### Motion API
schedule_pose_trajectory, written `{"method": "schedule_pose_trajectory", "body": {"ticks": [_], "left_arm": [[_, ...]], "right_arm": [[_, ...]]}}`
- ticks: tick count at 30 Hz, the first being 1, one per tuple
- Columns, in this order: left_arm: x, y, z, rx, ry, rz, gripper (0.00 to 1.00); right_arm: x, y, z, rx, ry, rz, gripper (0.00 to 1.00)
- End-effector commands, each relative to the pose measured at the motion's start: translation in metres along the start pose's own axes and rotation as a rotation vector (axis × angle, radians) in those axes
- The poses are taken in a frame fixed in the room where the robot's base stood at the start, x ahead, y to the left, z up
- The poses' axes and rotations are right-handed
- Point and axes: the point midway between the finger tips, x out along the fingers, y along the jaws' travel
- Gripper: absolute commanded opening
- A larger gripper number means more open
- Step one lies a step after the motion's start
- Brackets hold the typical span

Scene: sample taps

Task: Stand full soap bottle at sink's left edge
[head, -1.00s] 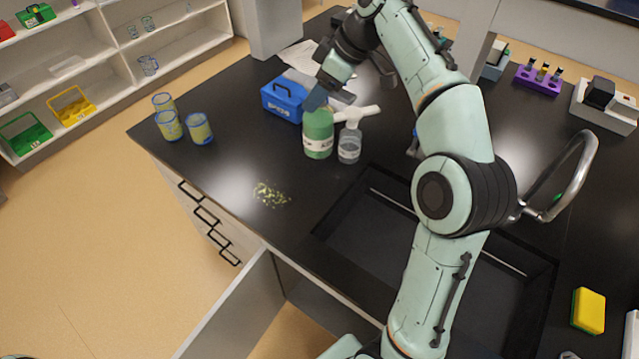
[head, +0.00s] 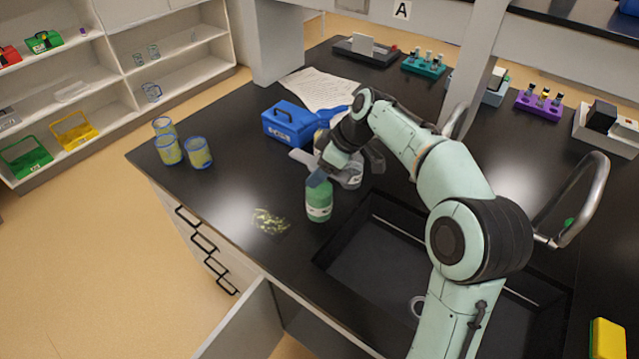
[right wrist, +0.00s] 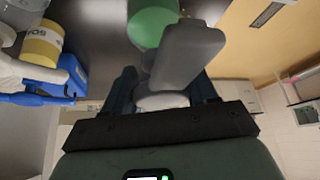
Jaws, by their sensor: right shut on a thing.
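The green soap bottle (head: 319,202) with a white label stands upright just left of the sink (head: 375,262), by its back left corner. I cannot tell whether its base touches the counter. It also shows in the right wrist view (right wrist: 150,22), with a grey top part in front of it. My right gripper (head: 322,174) is above the bottle and shut on its top. The fingers partly hide the neck. My left gripper is not in view.
Greenish crumbs (head: 268,221) lie left of the soap bottle. The faucet (head: 585,200) arches at right.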

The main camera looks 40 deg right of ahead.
Motion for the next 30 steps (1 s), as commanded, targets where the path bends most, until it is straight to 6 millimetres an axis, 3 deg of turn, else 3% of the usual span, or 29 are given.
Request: {"method": "schedule_pose_trajectory", "body": {"ticks": [11, 23, 24, 26, 30], "left_arm": [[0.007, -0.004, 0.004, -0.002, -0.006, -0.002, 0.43], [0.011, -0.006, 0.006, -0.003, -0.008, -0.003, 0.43], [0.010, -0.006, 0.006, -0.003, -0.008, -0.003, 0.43], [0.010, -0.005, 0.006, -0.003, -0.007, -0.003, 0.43], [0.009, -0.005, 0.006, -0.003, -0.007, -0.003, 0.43]], "right_arm": [[0.035, 0.000, 0.021, 0.002, 0.001, 0.001, 0.00], [0.039, 0.001, 0.023, 0.000, 0.002, 0.002, 0.00], [0.040, 0.000, 0.023, 0.001, 0.000, 0.001, 0.67], [0.040, 0.000, 0.023, 0.001, 0.000, 0.001, 0.83], [0.039, 0.000, 0.023, 0.001, 0.000, 0.001, 0.83]]}}
